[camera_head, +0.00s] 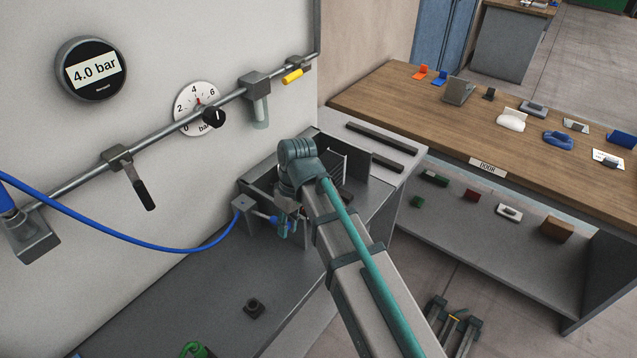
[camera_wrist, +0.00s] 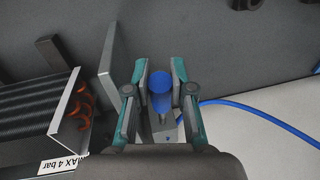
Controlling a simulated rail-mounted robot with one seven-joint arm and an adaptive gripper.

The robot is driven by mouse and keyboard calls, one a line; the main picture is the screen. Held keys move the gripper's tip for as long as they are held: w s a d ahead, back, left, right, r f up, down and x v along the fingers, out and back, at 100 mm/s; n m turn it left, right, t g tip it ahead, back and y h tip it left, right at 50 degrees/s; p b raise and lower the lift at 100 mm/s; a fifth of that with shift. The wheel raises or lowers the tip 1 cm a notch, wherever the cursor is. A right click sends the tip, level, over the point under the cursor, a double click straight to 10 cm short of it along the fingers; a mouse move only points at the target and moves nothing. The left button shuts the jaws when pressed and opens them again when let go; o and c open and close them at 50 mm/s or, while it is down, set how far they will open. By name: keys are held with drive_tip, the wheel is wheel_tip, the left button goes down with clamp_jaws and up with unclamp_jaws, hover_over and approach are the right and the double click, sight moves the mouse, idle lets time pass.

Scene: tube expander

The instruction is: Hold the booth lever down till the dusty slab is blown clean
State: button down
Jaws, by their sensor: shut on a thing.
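My gripper (camera_wrist: 160,76) is shut on the blue lever grip (camera_wrist: 160,106), which sits between its two fingers in the wrist view. In the head view my gripper (camera_head: 285,224) is beside the small grey valve box (camera_head: 243,206), largely hidden by my arm. A dark finned slab (camera_wrist: 36,108) with copper-coloured bends stands at the left of the wrist view, beside a grey upright plate (camera_wrist: 113,62). I cannot tell how much dust is on it. In the head view the grey booth (camera_head: 374,162) is partly hidden behind my wrist.
A blue hose (camera_head: 150,246) runs to the valve box. A wall gauge (camera_head: 92,69) reads 4.0 bar; a dial (camera_head: 197,108) and pipe (camera_head: 75,185) are alongside. A wooden table (camera_head: 405,96) with several small parts stands right. The grey bench front (camera_head: 185,295) is mostly clear.

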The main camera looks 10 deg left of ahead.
drive_tip(key=c, duration=1.2)
unclamp_jaws()
drive_tip(key=shift+a, duration=0.1)
drive_tip(key=shift+c, duration=0.2)
wheel_tip(320, 180, up, 7)
drive_tip(key=d+p, duration=0.1)
drive_tip(key=p, duration=0.4)
drive_tip(key=shift+w, duration=0.45)
drive_tip(key=shift+f, duration=0.1)
